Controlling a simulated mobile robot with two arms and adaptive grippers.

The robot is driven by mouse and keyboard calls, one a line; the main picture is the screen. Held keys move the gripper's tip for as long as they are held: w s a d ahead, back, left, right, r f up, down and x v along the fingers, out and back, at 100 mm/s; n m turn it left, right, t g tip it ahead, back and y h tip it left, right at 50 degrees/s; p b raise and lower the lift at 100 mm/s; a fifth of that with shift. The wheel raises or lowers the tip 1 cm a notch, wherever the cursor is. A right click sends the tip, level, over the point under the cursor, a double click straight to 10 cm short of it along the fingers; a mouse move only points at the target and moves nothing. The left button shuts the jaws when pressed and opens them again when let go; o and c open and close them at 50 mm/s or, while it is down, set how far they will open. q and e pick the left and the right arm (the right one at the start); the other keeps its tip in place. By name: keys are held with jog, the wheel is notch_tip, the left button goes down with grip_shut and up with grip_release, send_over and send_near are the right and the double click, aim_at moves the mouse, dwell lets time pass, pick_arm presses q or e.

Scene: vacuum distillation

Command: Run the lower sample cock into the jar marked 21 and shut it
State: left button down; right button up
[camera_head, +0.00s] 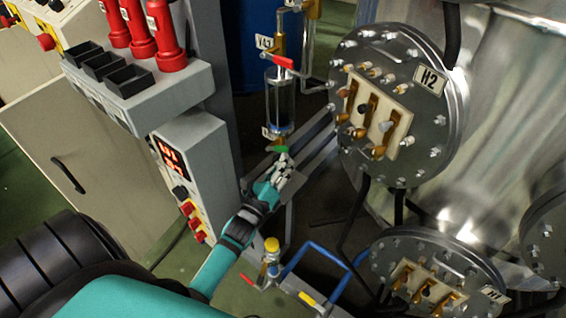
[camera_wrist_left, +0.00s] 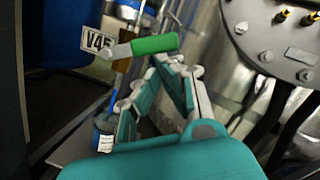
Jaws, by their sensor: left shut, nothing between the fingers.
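The lower sample cock has a green handle (camera_head: 277,148) below the glass sight cylinder (camera_head: 280,98). In the left wrist view the green handle (camera_wrist_left: 155,44) lies roughly level beside a tag reading V45 (camera_wrist_left: 98,41). My left gripper (camera_head: 286,163) is shut and empty, its fingertips just below and close to the green handle. It also shows in the left wrist view (camera_wrist_left: 175,66); I cannot tell whether it touches the handle. A small jar with a white label (camera_wrist_left: 104,138) stands below, beyond the fingers; its number is unreadable. My right gripper is out of view.
An upper cock with a red handle (camera_head: 284,62) sits above the cylinder. A bolted flange marked H2 (camera_head: 425,120) is close on the right. A control box with red digits (camera_head: 190,165) stands left. A yellow-capped valve (camera_head: 271,245) and blue pipe lie below.

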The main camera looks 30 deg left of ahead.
aim_at(283, 152)
pick_arm(q)
jog(key=shift+a+r+n+g+y+p, duration=0.1)
jog(key=shift+r+n+g+y+p, duration=0.1)
jog(key=shift+r+n+p, duration=0.6)
jog(key=shift+a+r+n+g+y+p, duration=0.1)
jog(key=shift+r+n+g+y+p, duration=0.15)
jog(key=shift+n+p, duration=1)
jog(key=shift+a+r+n+g+y+p, duration=0.15)
jog(key=shift+r+n+p, duration=0.55)
jog(key=shift+n, duration=0.55)
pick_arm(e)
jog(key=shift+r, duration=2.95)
pick_arm(q)
jog(key=shift+f, duration=0.25)
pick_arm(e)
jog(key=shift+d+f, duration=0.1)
